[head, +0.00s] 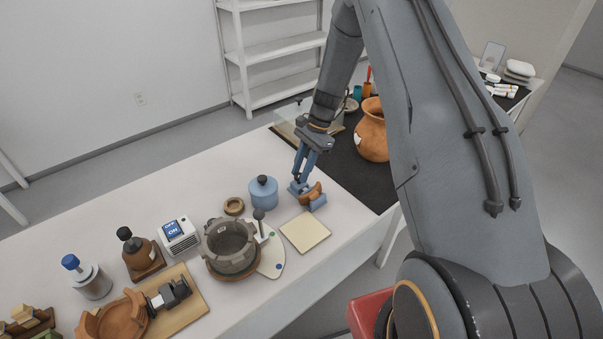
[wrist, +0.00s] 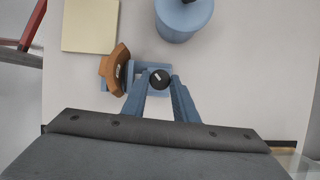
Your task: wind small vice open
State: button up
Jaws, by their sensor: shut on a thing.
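The small vice is blue and stands on the white table, right of centre in the head view (head: 318,204). In the wrist view its blue body (wrist: 141,68) lies just beyond my fingertips. A curved terracotta sherd (head: 312,191) sits at the vice, seemingly between its jaws; it also shows in the wrist view (wrist: 112,68). My gripper (head: 299,179) points down at the vice's left end. In the wrist view the gripper (wrist: 160,86) has its two blue fingers on either side of a round black knob (wrist: 160,78) and is shut on it. The vice's screw is hidden.
A blue lidded jar (head: 263,193) stands close left of the vice. A cream square pad (head: 305,232) lies in front. A grey ring-shaped vessel (head: 229,246) is further left. A large terracotta pot (head: 372,135) stands on the black mat (head: 345,166) behind right.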

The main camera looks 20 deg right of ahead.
jog(key=n+b, duration=0.1)
jog(key=n+g+b, duration=0.1)
jog(key=n, duration=0.1)
jog(key=n+h+b, duration=0.1)
jog(key=shift+w+a+f+n, duration=0.1)
jog(key=shift+w+n, duration=0.15)
jog(key=shift+n, duration=0.05)
jog(key=n+b, duration=0.1)
jog(key=n, duration=0.1)
jog(key=n+g+h+b, duration=0.1)
jog(key=n, duration=0.1)
jog(key=shift+w+a+n+h+b, duration=0.1)
jog(key=shift+a+n+h+b, duration=0.05)
jog(key=shift+n+h+b, duration=0.15)
jog(key=o, duration=1.1)
jog(key=shift+c, duration=0.2)
jog(key=shift+r, duration=0.2)
jog(key=b+v, duration=0.2)
jog(key=v, duration=0.5)
jog(key=shift+w+r, duration=0.25)
